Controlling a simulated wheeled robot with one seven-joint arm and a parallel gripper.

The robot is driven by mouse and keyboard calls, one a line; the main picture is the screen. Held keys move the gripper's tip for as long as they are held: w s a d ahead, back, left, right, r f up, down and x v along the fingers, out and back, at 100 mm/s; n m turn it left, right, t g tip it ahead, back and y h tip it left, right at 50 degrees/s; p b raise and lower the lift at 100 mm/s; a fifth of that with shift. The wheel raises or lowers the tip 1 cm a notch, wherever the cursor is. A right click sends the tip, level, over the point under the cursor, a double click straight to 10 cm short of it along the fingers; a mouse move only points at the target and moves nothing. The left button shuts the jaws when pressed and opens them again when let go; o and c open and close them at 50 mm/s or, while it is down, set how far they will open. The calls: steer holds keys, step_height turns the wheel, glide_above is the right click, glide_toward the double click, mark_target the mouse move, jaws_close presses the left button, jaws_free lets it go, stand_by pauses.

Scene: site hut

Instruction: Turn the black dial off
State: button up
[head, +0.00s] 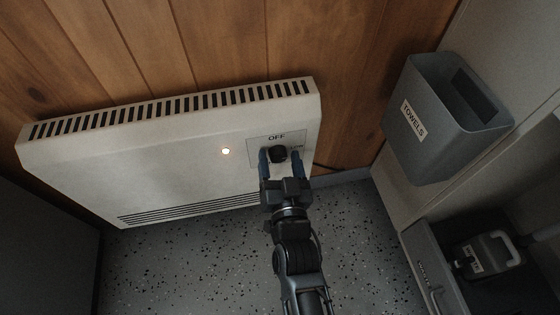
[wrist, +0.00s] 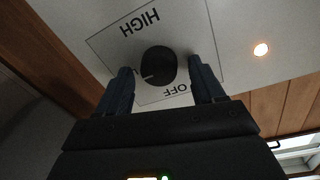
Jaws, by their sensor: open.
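The black dial (head: 278,154) sits on a square control plate at the right end of a cream heater (head: 170,150). The word OFF is above it in the head view. In the wrist view the dial (wrist: 158,66) shows a white line pointing lower left, between HIGH and OFF and not at OFF. My gripper (head: 281,163) is open, one blue finger on each side of the dial. In the wrist view a gap shows between the dial and each finger of my gripper (wrist: 160,75). A label beside the left finger is mostly hidden.
A small lamp (head: 225,151) glows on the heater front. A grey towels bin (head: 440,125) hangs at the right, above an open drawer (head: 430,262) holding a dark handled case (head: 484,257). The wooden wall (head: 220,40) is behind; speckled floor (head: 190,265) is clear.

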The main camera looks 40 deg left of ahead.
steer(key=shift+c, duration=0.4)
steer(key=c, duration=1)
steer(key=shift+n, duration=0.3)
steer(key=n+p, duration=0.1)
steer(key=n, duration=0.2)
steer(key=shift+p, duration=0.35)
steer(key=n, duration=0.4)
steer(key=shift+f+n, duration=0.1)
steer(key=shift+n, duration=0.2)
steer(key=n, duration=0.2)
steer(key=n+b, duration=0.1)
steer(key=n, duration=0.1)
steer(key=shift+s+a+f+n+y, duration=0.1)
steer(key=shift+f+n+y, duration=0.1)
steer(key=shift+n+y, duration=0.2)
steer(key=n+b, duration=0.2)
steer(key=n, duration=0.3)
steer(key=shift+n+g+y, duration=0.3)
steer(key=shift+n, duration=0.2)
